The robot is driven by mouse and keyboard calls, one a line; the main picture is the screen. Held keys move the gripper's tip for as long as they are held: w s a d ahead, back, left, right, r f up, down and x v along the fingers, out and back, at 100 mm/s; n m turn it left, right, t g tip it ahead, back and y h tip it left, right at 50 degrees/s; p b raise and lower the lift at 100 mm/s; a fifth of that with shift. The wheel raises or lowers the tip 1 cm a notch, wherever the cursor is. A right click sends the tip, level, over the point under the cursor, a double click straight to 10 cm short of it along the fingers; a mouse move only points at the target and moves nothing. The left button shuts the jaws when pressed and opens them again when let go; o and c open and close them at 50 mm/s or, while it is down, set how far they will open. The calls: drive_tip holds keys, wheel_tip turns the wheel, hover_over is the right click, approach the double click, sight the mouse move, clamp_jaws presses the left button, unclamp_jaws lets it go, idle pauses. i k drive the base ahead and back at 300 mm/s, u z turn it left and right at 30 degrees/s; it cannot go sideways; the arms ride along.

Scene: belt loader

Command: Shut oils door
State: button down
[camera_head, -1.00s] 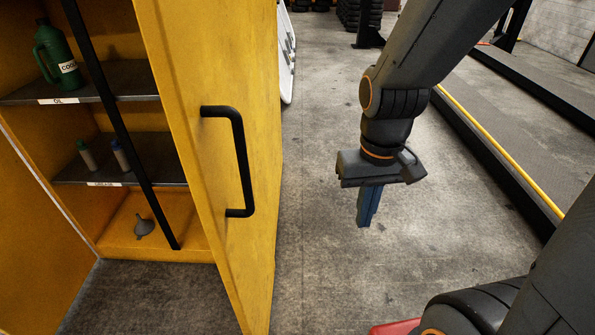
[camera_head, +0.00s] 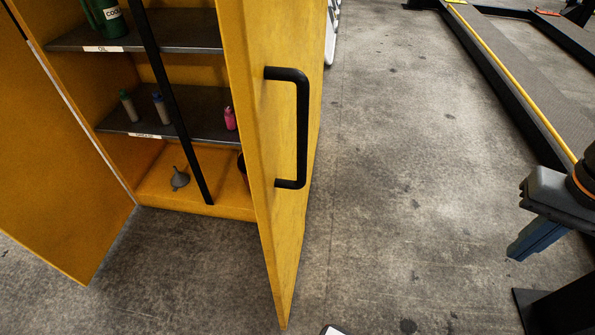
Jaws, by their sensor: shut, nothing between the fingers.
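The yellow cabinet door (camera_head: 266,160) stands open, swung out toward me, with a black bar handle (camera_head: 301,130) on its face. The cabinet's shelf (camera_head: 180,36) behind it has an "OIL" label and bears a green jug (camera_head: 104,18). My gripper (camera_head: 530,245) is at the right edge, well right of the handle and touching nothing. Its blue fingers are shut with nothing between them. Part of the cabinet interior is hidden behind the door.
A second yellow door (camera_head: 60,160) stands open at left. A lower shelf (camera_head: 190,112) holds several small bottles, and a grey funnel (camera_head: 180,178) sits on the cabinet floor. Bare concrete floor (camera_head: 410,150) lies right of the door. A yellow-edged ramp (camera_head: 510,90) runs along the right.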

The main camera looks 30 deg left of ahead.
sight(267, 43)
drive_tip(key=k, duration=0.7)
drive_tip(key=u, duration=1.3)
drive_tip(key=i, duration=0.5)
